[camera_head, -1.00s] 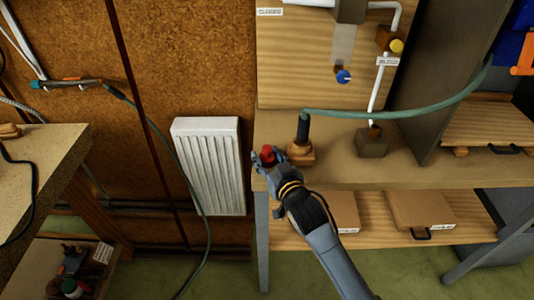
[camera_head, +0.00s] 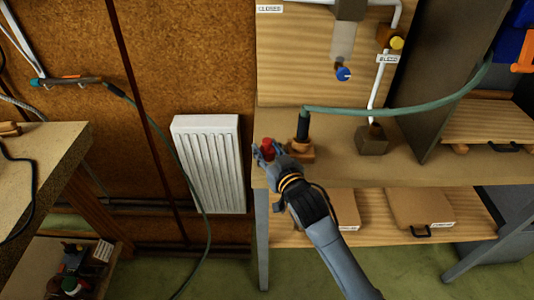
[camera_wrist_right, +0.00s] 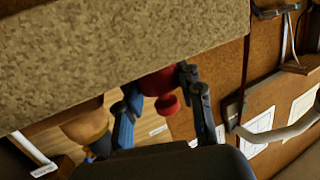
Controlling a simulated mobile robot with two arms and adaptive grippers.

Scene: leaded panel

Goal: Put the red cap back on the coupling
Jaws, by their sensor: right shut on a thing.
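My right gripper (camera_head: 264,152) is shut on the red cap (camera_head: 267,146) at the left front edge of the workbench. In the right wrist view the cap (camera_wrist_right: 160,80) sits between the two fingers, with a small red knob below it. Just right of the gripper, a dark upright coupling (camera_head: 303,125) at the end of a green hose stands at a wooden block (camera_head: 301,152). The cap is apart from this coupling. I cannot tell from the picture whether this is the coupling the cap belongs to. My left gripper is not in view.
The green hose (camera_head: 410,112) arches right across the bench (camera_head: 340,173). A grey-brown block with a white pipe (camera_head: 371,140) stands to the right. A white radiator (camera_head: 207,165) is on the wall to the left. Flat boxes (camera_head: 420,206) lie on the shelf below.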

